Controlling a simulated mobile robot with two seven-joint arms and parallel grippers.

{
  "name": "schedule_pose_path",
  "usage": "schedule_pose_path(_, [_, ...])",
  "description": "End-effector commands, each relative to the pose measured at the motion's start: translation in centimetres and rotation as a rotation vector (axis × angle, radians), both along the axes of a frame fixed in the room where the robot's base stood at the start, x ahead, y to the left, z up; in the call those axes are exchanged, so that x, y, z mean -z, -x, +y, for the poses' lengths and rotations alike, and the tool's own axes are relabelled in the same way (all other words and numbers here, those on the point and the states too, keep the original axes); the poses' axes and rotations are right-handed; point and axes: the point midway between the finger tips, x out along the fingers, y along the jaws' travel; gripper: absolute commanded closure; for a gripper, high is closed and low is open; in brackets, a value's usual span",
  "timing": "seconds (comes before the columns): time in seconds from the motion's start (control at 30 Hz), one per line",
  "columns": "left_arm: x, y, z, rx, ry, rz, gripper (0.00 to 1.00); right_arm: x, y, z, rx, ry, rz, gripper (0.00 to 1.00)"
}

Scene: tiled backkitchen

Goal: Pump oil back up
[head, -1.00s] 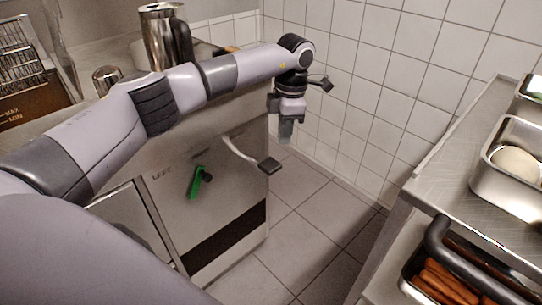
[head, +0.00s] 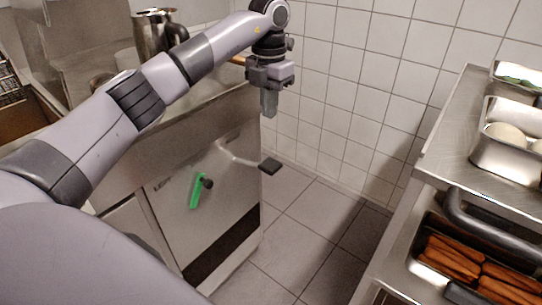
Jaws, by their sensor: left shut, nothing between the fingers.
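The fryer cabinet (head: 222,222) stands at left centre with a steel front. A green handle (head: 196,190) on a dark knob hangs near upright on its front. A pale bent lever (head: 240,159) sticks out from the front to the right and ends in a black pad (head: 270,166). My left gripper (head: 269,108) points down above the black pad in the picture, apart from it. Its fingers are shut and empty. My right gripper is not in view. Part of the cabinet front is hidden behind my left arm.
A steel jug (head: 151,35) stands on the worktop behind my left arm. At right, a steel counter (head: 450,130) holds a tray with pale round items (head: 505,133); below it, a black handle (head: 478,235) crosses a container of brown sticks (head: 450,258). Tiled floor (head: 310,225) is clear between.

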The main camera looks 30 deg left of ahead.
Motion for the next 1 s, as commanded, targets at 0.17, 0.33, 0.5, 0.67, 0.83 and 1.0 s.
schedule_pose_path(0.17, [-0.2,0.0,0.1,-0.014,0.001,-0.002,1.0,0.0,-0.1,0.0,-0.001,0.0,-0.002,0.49])
schedule_pose_path(0.33, [-0.2,0.0,0.1,-0.014,0.001,-0.002,1.0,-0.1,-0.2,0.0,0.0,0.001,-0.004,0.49])
schedule_pose_path(0.5, [0.3,0.1,0.1,-0.013,0.001,0.0,1.0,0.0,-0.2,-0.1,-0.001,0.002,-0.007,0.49])
schedule_pose_path(0.67, [2.5,0.1,0.2,-0.013,0.002,0.002,1.0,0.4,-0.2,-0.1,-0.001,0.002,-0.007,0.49])
schedule_pose_path(0.83, [6.2,0.1,0.1,-0.013,0.001,0.003,1.0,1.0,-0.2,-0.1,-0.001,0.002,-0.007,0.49])
schedule_pose_path(1.0, [9.8,0.1,0.1,-0.013,0.001,0.003,1.0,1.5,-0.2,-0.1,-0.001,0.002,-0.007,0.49])
